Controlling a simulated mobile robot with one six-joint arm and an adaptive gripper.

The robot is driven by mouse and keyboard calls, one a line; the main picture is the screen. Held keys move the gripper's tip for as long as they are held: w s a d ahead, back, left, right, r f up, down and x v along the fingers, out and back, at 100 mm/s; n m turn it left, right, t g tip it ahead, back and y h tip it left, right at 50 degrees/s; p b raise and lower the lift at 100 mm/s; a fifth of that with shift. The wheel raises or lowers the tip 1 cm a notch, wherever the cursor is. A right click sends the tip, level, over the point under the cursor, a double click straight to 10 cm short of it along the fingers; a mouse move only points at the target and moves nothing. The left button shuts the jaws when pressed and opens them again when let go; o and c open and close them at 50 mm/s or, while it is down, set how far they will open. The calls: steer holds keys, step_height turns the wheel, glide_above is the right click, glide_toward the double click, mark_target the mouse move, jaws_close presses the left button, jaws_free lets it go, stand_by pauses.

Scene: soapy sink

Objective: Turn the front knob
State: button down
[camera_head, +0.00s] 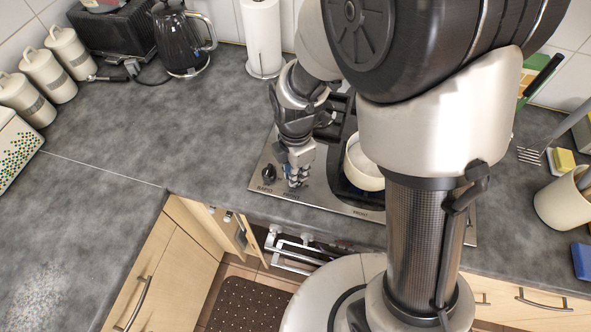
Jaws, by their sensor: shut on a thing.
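The steel hob (330,201) is set into the grey worktop. A black knob (268,175) marked RAPID stands at its left front and is free of my gripper. My gripper (295,181) points down at the hob just right of that knob and is shut on another knob, which its fingers mostly hide. The label below this knob is too small to read surely. The word FRONT shows farther right on the hob's front edge. A cream pot (364,165) sits on a front burner, partly hidden by my arm.
A paper towel roll (263,38) and a black kettle (183,40) stand behind. White canisters (48,75) line the left wall. A cream utensil pot (563,202) stands at right. The worktop left of the hob is clear. A drawer or door (222,222) below stands open.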

steer(key=shift+m, duration=0.3)
steer(key=m, duration=0.3)
steer(key=shift+p, duration=0.4)
steer(key=m, duration=0.3)
steer(key=shift+m+p, duration=0.3)
steer(key=m, duration=0.3)
steer(key=shift+m+p, duration=0.3)
steer(key=m, duration=0.3)
steer(key=shift+m, duration=0.3)
steer(key=m+p, duration=0.1)
steer(key=m, duration=1.1)
steer(key=shift+m+p, duration=0.3)
